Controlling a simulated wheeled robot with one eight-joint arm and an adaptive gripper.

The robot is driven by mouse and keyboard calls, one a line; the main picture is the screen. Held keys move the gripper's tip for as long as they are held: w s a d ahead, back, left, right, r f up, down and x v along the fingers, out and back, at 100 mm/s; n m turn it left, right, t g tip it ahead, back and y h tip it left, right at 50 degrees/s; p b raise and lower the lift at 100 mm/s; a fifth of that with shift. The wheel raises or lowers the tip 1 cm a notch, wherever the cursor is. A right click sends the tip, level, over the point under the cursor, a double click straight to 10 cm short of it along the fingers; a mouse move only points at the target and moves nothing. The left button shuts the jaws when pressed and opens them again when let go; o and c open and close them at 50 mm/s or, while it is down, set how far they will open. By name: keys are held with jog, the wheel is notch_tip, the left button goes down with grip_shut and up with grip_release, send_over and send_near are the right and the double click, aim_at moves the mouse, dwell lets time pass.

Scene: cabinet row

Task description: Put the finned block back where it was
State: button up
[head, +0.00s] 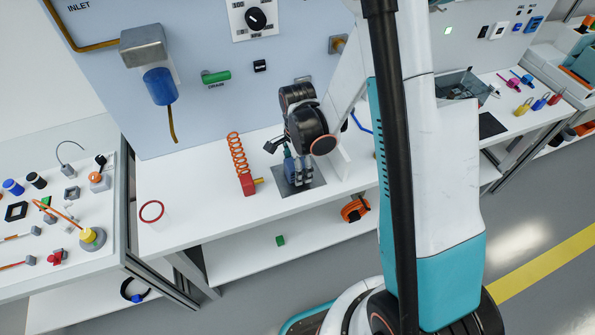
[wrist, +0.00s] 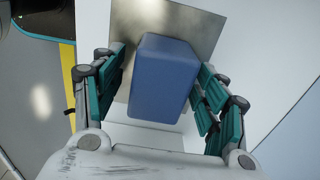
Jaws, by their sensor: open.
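A blue block (wrist: 165,80), which I take to be the finned block, stands on a square metal plate (wrist: 195,18) in the wrist view. Its smooth top and one side show; no fins can be made out from here. My gripper (wrist: 160,88) is open, with one teal-padded finger on each side of the block. A narrow gap seems to show on both sides. In the head view my gripper (head: 297,174) points down over the metal plate (head: 313,191) on the white bench and hides most of the block.
A red fitting with an orange coiled hose (head: 240,165) stands just left of the plate. Behind is a panel with a blue cylinder (head: 160,87) and a green drain handle (head: 216,77). The bench front between is clear.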

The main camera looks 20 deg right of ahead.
jog(key=shift+f, duration=0.4)
jog(key=shift+r, duration=0.1)
jog(key=c, duration=1.4)
